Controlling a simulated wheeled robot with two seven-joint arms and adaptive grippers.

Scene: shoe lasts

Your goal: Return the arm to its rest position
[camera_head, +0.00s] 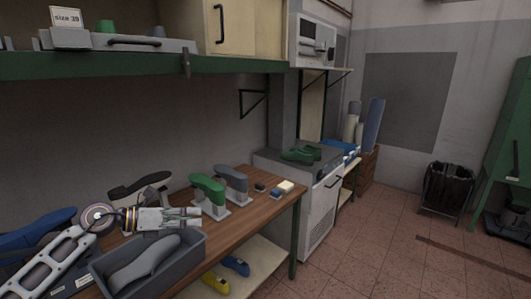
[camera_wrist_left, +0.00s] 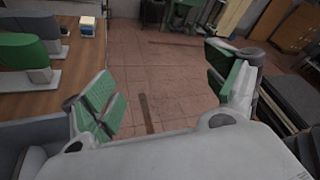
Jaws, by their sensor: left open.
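My left gripper (camera_head: 198,217) comes in from the left in the head view, above the right part of a grey bin (camera_head: 196,250). In the left wrist view its two green-padded fingers (camera_wrist_left: 168,98) stand wide apart with nothing between them. A grey shoe last (camera_head: 142,264) lies in the bin below the arm. A green last (camera_head: 207,188) and a grey last (camera_head: 233,178) stand on white stands on the wooden table, beyond the gripper and apart from it. The green last also shows in the left wrist view (camera_wrist_left: 22,52). My right gripper is not in view.
The wooden table (camera_head: 262,208) has small blocks (camera_head: 285,187) near its far right end. A green-edged shelf (camera_head: 150,64) hangs above. Yellow and blue lasts lie on the lower shelf (camera_head: 255,262). A grey cabinet (camera_head: 318,205) carries green shoes (camera_head: 300,155).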

